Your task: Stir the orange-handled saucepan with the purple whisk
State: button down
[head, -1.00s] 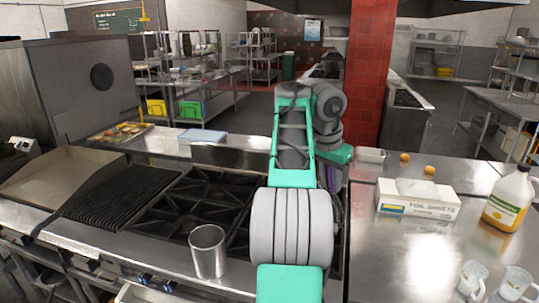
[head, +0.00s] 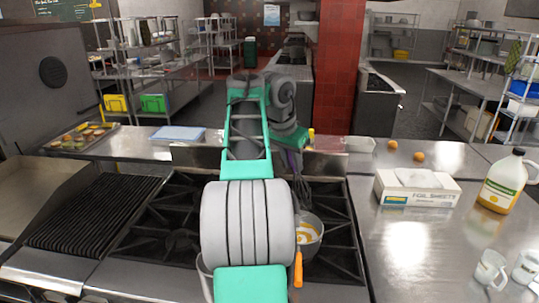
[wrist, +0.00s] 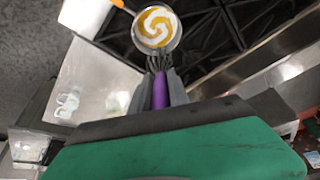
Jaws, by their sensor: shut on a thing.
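The orange-handled saucepan (head: 312,222) sits on the right side of the black stove grates, its orange handle (head: 298,268) toward me. Swirled yellow and white contents show in it, also in the wrist view (wrist: 143,33). My gripper (wrist: 160,84) is shut on the purple whisk (wrist: 159,95). In the wrist view the whisk's wires point toward the saucepan and overlap its near rim. In the head view the whisk wires (head: 302,188) hang just above the pan's back rim; whether they are inside it I cannot tell. My arm hides part of the pan's left side.
A metal cup (head: 205,278) stands left of the saucepan, mostly hidden by my arm. The griddle (head: 90,210) is at left.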

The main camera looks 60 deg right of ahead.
jog(key=shift+w, duration=0.35)
jog(key=shift+s+a+f, duration=0.2)
jog(key=shift+s+f, duration=0.1)
notch_tip(320, 180, down, 13)
jog(key=b, duration=1.1)
jog(key=shift+d, duration=0.25)
